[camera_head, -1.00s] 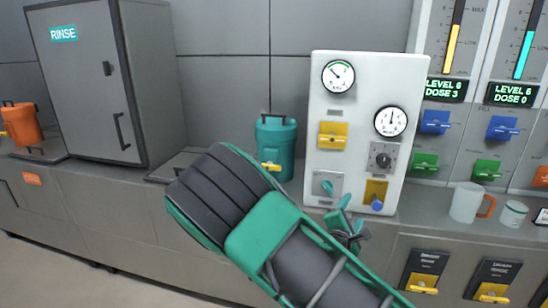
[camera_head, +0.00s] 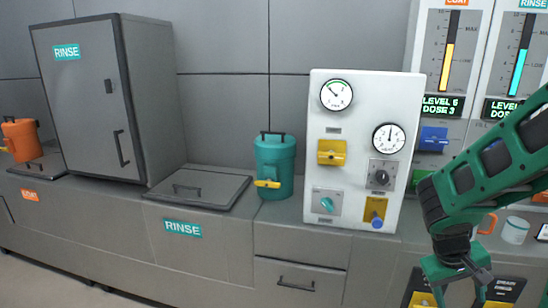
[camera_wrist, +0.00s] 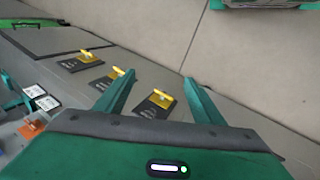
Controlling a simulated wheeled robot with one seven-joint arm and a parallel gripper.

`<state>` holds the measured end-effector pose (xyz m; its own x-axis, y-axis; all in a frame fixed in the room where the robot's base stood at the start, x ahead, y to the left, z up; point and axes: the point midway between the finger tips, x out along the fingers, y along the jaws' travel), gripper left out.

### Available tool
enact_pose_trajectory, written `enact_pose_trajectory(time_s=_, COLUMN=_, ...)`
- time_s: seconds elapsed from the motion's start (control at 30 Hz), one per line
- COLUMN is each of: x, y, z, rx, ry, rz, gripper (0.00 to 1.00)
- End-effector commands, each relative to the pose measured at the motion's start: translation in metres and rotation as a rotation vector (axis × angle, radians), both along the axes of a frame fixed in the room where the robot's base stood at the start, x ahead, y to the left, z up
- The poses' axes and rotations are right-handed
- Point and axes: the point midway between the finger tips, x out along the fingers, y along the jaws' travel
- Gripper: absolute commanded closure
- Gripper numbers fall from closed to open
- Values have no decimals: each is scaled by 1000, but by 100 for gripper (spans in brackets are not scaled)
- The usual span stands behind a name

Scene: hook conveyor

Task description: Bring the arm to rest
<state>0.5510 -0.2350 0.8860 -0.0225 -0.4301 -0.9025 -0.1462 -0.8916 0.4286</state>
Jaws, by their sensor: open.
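My gripper (camera_head: 459,284) hangs pointing down at the lower right of the head view, in front of the cabinet fronts below the counter. In the wrist view its two green fingers (camera_wrist: 158,98) stand well apart with nothing between them. My green and black arm comes in from the right edge and hides part of the dispenser panel and the counter there.
A white panel (camera_head: 320,120) with two gauges, yellow handles and knobs stands on the counter. Left of it are a teal canister (camera_head: 274,160), a grey RINSE cabinet (camera_head: 90,110) and an orange canister (camera_head: 20,140). A mug (camera_head: 487,224) and a jar (camera_head: 515,231) stand at the right.

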Motion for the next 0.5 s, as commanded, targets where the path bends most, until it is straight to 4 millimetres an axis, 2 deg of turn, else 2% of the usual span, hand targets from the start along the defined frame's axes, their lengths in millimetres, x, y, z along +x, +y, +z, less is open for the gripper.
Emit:
enact_pose_trajectory(time_s=0.2, x=-48, y=16, z=29, rx=197, ry=-50, rz=-183, gripper=38)
enact_pose_trajectory(time_s=0.5, x=-108, y=47, z=72, rx=388, ry=-96, rz=-350, gripper=38)
